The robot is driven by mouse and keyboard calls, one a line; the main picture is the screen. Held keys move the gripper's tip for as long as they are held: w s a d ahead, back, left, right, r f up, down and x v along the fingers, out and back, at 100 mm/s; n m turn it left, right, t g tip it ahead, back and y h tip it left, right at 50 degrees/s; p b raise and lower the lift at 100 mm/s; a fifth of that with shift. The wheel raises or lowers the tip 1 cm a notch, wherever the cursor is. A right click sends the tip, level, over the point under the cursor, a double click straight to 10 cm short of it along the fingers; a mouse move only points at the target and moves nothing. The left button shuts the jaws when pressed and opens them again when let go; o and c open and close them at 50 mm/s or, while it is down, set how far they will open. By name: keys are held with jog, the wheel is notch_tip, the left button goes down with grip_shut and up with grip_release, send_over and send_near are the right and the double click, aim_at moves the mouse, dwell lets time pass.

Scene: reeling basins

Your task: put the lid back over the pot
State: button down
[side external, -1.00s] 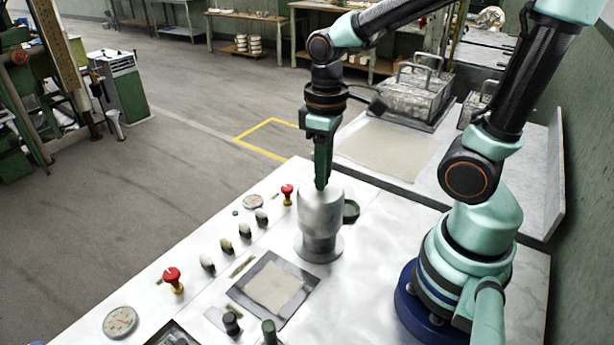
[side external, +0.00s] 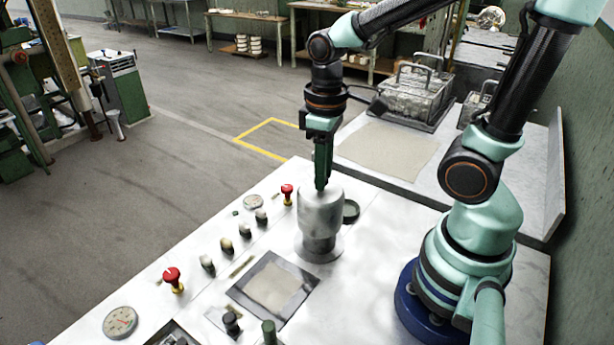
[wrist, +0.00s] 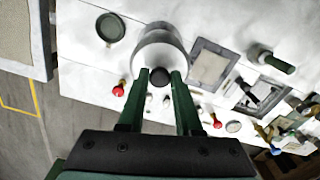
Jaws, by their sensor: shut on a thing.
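The pale metal lid (side external: 321,208) is a tall, wide cylinder at the middle of the counter in the side view. Its round top (wrist: 160,42) shows in the wrist view, with a dark knob (wrist: 160,77). My gripper (side external: 321,187) points straight down and is shut on this knob, with one finger on each side (wrist: 159,80). The pot (side external: 319,243) shows as a narrower metal part directly under the lid, with a wide foot on the counter. The lid looks upright and over the pot. Whether it is fully seated cannot be told.
A dark round dish (side external: 351,211) lies close behind the lid. A framed panel (side external: 248,312), several knobs and red buttons (side external: 287,194) (side external: 172,277) line the counter's left side. A metal basin (side external: 412,92) stands on the far bench. The counter right of the pot is clear.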

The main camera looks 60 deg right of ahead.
aim_at(323, 195)
jog(key=shift+f, duration=2.25)
dwell(0.7)
jog(key=shift+f, duration=0.7)
dwell(0.3)
jog(key=shift+c, duration=0.2)
grip_release()
dwell(0.4)
jog(key=shift+r, duration=3.55)
